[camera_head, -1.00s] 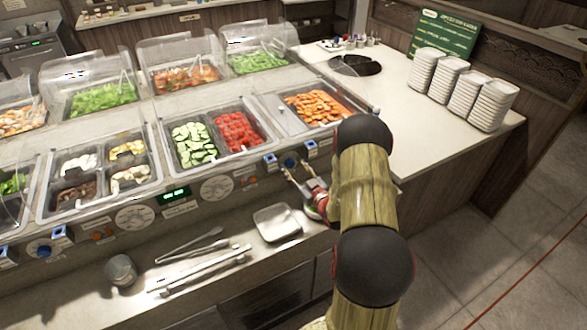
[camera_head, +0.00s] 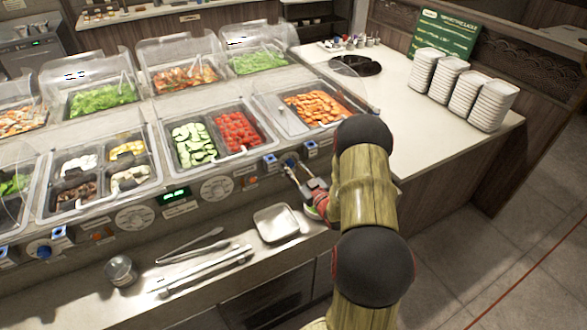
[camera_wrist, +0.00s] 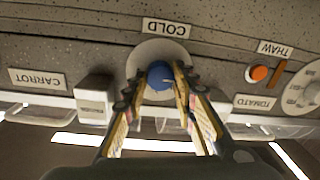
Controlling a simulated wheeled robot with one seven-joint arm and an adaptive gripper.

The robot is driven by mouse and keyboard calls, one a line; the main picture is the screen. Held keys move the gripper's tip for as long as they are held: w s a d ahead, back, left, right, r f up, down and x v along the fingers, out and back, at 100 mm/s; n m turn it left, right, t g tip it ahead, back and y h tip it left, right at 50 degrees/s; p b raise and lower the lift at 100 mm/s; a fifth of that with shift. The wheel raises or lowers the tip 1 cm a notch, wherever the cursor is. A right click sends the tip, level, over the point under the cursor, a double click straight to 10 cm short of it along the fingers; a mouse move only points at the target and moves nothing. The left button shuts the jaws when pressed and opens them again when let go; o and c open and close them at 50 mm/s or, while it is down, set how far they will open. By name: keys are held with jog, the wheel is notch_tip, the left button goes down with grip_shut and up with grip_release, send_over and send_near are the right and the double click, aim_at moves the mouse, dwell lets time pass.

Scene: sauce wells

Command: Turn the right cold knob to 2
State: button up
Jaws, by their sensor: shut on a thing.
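The right cold knob (camera_wrist: 160,75) is blue and sits on a round pale dial plate under a COLD label (camera_wrist: 166,28) that appears upside down in the wrist view. My gripper (camera_wrist: 162,82) has its two fingers on either side of the knob and is shut on it. In the head view the knob (camera_head: 289,161) shows small on the front panel, with my gripper (camera_head: 291,168) reaching it from the front right. The knob's pointer and the dial numbers cannot be read.
A CARROT label (camera_wrist: 37,79) and a TOMATO label (camera_wrist: 254,102) flank the knob. An orange THAW button (camera_wrist: 258,73) is beside it. A metal tray (camera_head: 276,223) and tongs (camera_head: 200,272) lie on the ledge below. Plate stacks (camera_head: 465,88) stand on the right counter.

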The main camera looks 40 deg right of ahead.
jog(key=shift+m, duration=0.3)
jog(key=m+b, duration=0.1)
jog(key=m, duration=0.2)
jog(key=shift+m, duration=0.3)
jog(key=m, duration=0.4)
jog(key=shift+f+m, duration=0.1)
jog(key=shift+m, duration=0.3)
jog(key=m, duration=0.4)
jog(key=shift+m+h, duration=0.3)
jog(key=shift+m, duration=0.1)
jog(key=shift+m+p, duration=0.3)
jog(key=shift+m, duration=2)
jog(key=shift+h, duration=0.3)
jog(key=o, duration=1.2)
jog(key=shift+c, duration=0.2)
